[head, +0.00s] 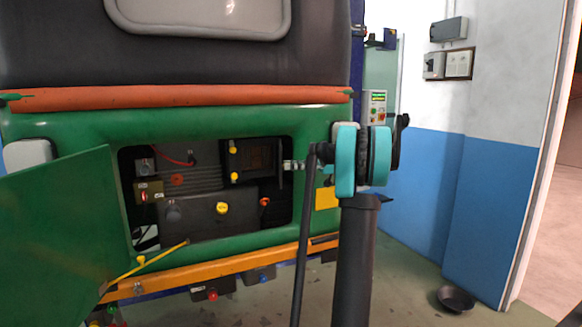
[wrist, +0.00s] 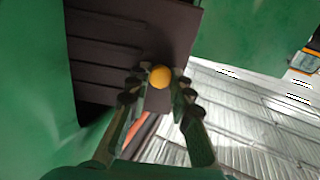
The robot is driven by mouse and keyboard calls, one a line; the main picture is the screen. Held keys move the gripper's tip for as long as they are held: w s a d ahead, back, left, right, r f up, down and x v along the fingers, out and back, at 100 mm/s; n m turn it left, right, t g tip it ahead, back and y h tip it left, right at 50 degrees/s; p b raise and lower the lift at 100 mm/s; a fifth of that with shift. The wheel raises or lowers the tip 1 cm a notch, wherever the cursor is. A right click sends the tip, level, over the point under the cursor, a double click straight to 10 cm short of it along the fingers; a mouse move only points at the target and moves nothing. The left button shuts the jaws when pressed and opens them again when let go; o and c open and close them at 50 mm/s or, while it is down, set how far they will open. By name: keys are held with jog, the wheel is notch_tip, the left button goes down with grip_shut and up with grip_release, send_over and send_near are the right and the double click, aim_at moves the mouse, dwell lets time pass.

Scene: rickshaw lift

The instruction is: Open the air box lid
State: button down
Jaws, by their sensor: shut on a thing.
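In the wrist view a dark ribbed panel (wrist: 130,35), apparently the air box lid, carries a round yellow knob (wrist: 160,77) near its lower edge. My gripper (wrist: 161,84) has its two fingers on either side of this knob and is shut on it. In the head view the dark boxes sit inside the open rear bay of a green rickshaw body (head: 80,125). A dark box with a squarish front (head: 262,158) has two yellow knobs (head: 234,146) at its left edge. In the head view my turquoise arm links hide most of the gripper.
A green door (head: 60,240) stands swung open at the left of the bay. An orange bumper bar (head: 225,262) runs below the opening. A black bowl (head: 456,298) lies on the floor at the right, where the floor is mostly clear beside a blue-and-white wall (head: 475,210).

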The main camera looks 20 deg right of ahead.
dwell(0.4)
jog(key=c, duration=1.3)
grip_release()
jog(key=shift+c, duration=0.2)
jog(key=shift+d, duration=0.1)
jog(key=v, duration=0.7)
jog(key=shift+d, duration=0.15)
jog(key=shift+c, duration=0.6)
